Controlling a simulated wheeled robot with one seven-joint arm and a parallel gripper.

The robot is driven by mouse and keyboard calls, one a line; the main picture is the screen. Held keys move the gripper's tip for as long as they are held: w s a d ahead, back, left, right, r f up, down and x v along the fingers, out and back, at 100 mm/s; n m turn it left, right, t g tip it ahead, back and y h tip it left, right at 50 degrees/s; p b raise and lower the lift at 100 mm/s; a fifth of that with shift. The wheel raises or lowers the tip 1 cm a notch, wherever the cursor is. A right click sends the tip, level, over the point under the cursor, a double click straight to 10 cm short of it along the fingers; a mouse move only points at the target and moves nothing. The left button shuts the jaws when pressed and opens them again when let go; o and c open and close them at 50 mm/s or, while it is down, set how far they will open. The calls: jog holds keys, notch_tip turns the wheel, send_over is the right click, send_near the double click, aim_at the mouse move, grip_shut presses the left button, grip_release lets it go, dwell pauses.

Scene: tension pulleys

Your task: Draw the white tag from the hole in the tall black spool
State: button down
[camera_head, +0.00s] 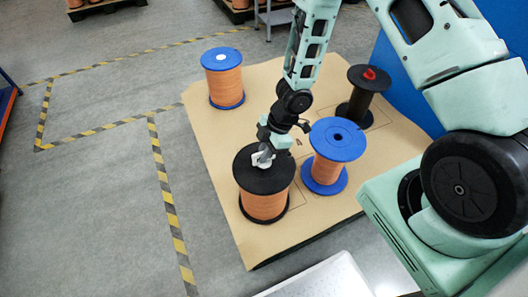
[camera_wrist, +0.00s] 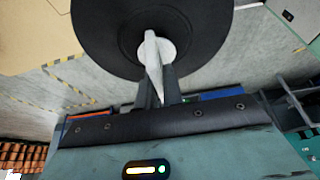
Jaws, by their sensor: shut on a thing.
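The tall black spool (camera_head: 264,205) has black flanges and copper-coloured winding and stands upright near the front of the brown board. My gripper (camera_head: 264,155) is above its top flange, at the centre. In the wrist view my gripper (camera_wrist: 157,85) is shut on the upright fin of the white tag (camera_wrist: 152,52). The tag's round white base shows against the middle of the black flange (camera_wrist: 100,30). The spool's hole is hidden behind the tag, and I cannot tell how deep the tag sits in it.
A blue-flanged spool (camera_head: 325,165) with an open hole stands close on the right. Another blue spool (camera_head: 226,86) with a white top piece stands at the back left. A slim black spool (camera_head: 357,104) with a red tag (camera_head: 369,74) stands at the back right. The brown board (camera_head: 200,140) is bare at left.

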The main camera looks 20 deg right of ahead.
jog(key=shift+r+p, duration=0.85)
jog(key=shift+p, duration=0.1)
dwell(0.4)
notch_tip(320, 180, up, 4)
jog(key=p, duration=0.4)
jog(key=shift+f, duration=0.1)
dwell(0.4)
